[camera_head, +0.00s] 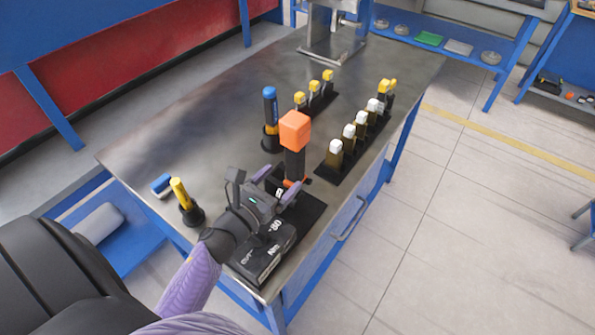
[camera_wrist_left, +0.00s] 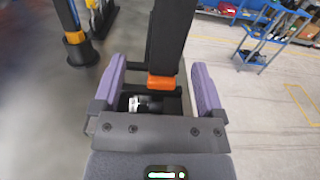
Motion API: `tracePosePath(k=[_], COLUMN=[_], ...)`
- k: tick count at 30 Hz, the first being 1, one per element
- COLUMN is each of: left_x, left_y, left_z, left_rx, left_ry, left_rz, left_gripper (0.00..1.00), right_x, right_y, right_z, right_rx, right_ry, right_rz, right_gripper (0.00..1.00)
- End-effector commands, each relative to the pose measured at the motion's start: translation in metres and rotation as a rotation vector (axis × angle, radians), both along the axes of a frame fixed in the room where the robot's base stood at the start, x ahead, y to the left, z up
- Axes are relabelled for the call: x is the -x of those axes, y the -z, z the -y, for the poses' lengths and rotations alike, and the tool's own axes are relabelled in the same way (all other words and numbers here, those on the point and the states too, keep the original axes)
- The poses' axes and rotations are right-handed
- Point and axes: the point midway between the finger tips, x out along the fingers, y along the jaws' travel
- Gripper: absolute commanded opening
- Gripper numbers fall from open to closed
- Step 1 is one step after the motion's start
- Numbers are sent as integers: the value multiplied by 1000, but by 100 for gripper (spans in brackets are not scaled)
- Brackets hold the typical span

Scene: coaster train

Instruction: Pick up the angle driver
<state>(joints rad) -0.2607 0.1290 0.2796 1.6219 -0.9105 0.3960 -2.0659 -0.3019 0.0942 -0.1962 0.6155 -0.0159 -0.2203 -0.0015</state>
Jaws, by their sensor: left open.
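The angle driver, which I take to be the upright black tool with an orange block on top (camera_head: 294,132), stands at the near right of the metal table, over a dark base marked "80 Nm" (camera_head: 262,262). My left gripper (camera_head: 285,181) is open at the tool's lower part. In the left wrist view, the black shaft with an orange band (camera_wrist_left: 163,60) rises between the two purple fingers of the gripper (camera_wrist_left: 158,75), with gaps on both sides. The tool's lower end is partly hidden by the gripper. My right gripper is out of view.
A blue-topped tool (camera_head: 269,108) stands just behind. Racks hold yellow-topped pieces (camera_head: 314,87) and white-topped pieces (camera_head: 348,131). A yellow-handled tool (camera_head: 181,193) and a blue block (camera_head: 161,184) are at the left. The table's far left surface is clear.

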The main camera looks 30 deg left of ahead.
Motion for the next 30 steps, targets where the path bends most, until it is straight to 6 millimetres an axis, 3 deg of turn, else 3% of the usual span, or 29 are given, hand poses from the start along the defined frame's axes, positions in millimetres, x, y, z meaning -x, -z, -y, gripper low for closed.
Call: tracePosePath(k=[6,14,27,30], left_x=[-41,-47,-47,-47], left_y=[5,5,5,5], left_z=[10,10,10,10], left_rx=[1,1,2,2], left_ry=[0,0,-1,-1], left_rz=[2,0,0,0], left_gripper=[91,91,0,0], right_x=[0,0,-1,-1], right_y=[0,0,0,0], right_z=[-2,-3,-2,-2], right_rx=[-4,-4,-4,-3], right_ry=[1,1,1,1], right_rz=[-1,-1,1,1], right_gripper=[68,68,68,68])
